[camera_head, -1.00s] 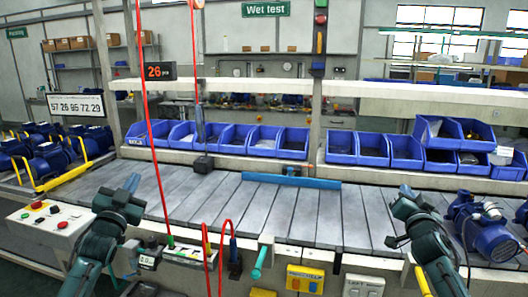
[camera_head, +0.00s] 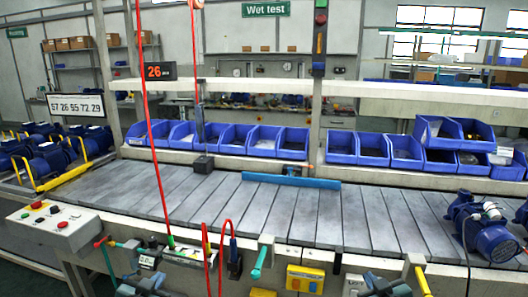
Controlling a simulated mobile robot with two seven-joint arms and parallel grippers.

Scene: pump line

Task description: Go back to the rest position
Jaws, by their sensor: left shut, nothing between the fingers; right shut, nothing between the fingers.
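My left gripper (camera_head: 148,283) is at the bottom edge of the head view, in front of the line and below the control box, shut and empty. My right gripper (camera_head: 382,284) is at the bottom edge further right, below the front rail, shut and empty. Both are partly cut off by the picture's edge. Neither holds anything, and both are clear of the slatted conveyor top.
The slatted conveyor (camera_head: 215,205) is mostly bare, with a blue bar (camera_head: 290,180) across it. A blue pump (camera_head: 485,228) sits at right. Blue bins (camera_head: 372,148) line the back. A control box (camera_head: 52,226) stands front left. Red hoses (camera_head: 158,160) hang at left centre.

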